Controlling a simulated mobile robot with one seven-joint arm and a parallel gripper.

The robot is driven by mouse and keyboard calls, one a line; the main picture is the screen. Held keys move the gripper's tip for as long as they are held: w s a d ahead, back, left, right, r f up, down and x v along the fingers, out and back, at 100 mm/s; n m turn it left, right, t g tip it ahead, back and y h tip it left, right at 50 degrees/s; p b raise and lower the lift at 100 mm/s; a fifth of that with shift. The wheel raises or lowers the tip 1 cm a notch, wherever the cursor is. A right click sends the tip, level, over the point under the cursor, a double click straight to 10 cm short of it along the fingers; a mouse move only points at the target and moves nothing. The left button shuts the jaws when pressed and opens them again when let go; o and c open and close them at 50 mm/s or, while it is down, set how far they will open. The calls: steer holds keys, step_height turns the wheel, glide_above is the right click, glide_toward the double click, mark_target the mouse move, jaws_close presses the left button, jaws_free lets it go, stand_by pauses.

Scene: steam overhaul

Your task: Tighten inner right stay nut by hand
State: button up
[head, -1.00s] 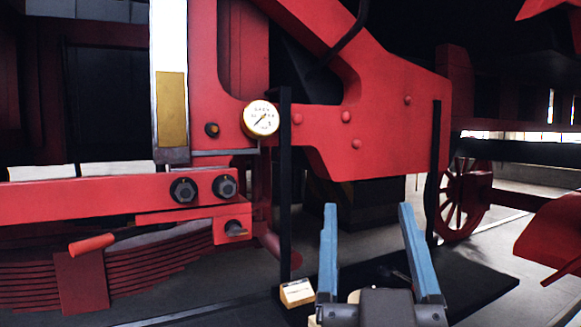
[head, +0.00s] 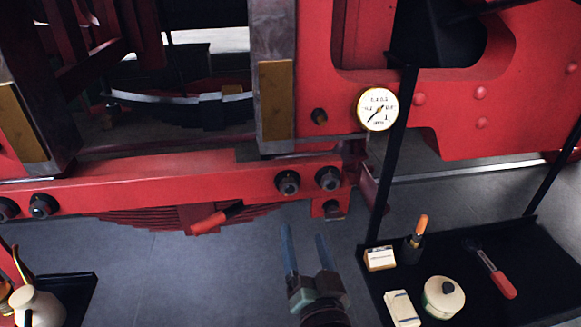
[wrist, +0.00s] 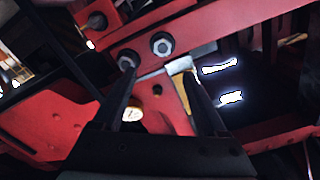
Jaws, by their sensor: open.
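Two dark hex nuts sit side by side near the right end of the red horizontal beam (head: 180,190). The inner right stay nut (head: 288,182) is the left one in the head view, and the outer nut (head: 328,178) is to its right. In the wrist view the picture is turned over, and the inner nut (wrist: 161,43) appears to be the right one, with the other nut (wrist: 127,59) to its left. My gripper (head: 303,238) shows below the nuts in the head view, fingers spread and empty. In the wrist view my gripper (wrist: 158,76) points towards the nuts, with no visible contact.
A pressure gauge (head: 377,109) is above right of the nuts. A thin black post (head: 390,165) stands right of them. A red-gripped lever (head: 210,222) sticks out under the beam. A black bench (head: 455,265) holds a pot, boxes and a red-handled tool. An oil can (head: 38,305) stands lower left.

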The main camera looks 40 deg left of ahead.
mark_target(290, 191)
steer(key=p+x, duration=0.3)
steer(key=x, duration=1)
steer(key=shift+s+a+p, duration=0.2)
steer(key=shift+p, duration=0.15)
jaws_close()
